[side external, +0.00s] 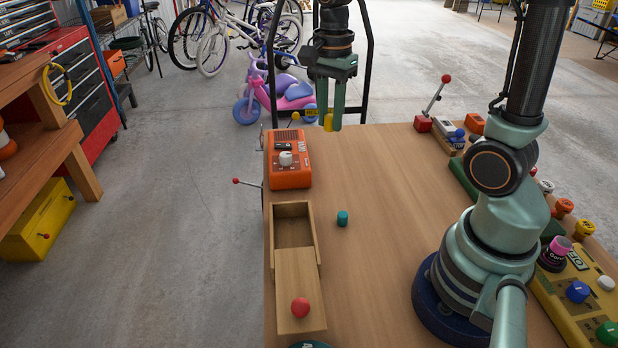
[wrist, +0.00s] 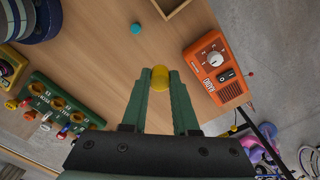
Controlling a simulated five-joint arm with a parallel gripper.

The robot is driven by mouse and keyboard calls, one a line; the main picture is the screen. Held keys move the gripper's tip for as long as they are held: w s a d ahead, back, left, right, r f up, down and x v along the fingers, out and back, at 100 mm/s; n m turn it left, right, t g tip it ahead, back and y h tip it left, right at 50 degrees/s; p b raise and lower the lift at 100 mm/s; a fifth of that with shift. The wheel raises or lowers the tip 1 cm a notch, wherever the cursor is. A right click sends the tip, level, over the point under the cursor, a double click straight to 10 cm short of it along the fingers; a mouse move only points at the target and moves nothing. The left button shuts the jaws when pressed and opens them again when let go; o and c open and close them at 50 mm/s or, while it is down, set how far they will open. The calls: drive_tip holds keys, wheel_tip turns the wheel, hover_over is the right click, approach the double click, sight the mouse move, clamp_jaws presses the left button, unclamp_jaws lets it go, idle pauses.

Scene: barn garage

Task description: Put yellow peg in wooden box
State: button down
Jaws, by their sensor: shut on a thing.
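My gripper (side external: 329,122) is raised above the far end of the table, with its green fingers pointing down. It is shut on the yellow peg (side external: 328,123), which shows between the fingertips. The yellow peg is also between the fingertips in the wrist view (wrist: 160,77). The wooden box (side external: 277,245) is on the table's left side in the side view, with its far part uncovered. A wooden lid with a red knob (side external: 300,307) lies over its near part. The visible inside looks empty. In the wrist view only a corner of the box (wrist: 172,13) shows at the top.
A teal peg (side external: 342,218) stands just right of the box. An orange device (side external: 289,172) with a knob sits beyond the box. A red-knobbed lever (side external: 434,107) stands at the far right. The middle of the table (side external: 385,200) is clear.

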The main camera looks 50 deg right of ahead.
drive_tip(key=w+a+n, duration=0.2)
drive_tip(key=a+n, duration=0.2)
drive_tip(key=a, duration=0.6)
hover_over(292, 226)
wheel_tip(292, 226, down, 15)
drive_tip(key=shift+r, duration=0.2)
drive_tip(key=shift+f, duration=2.4)
drive_tip(key=c, duration=1.1)
unclamp_jaws()
drive_tip(key=shift+f, duration=0.15)
drive_tip(key=shift+o, duration=0.7)
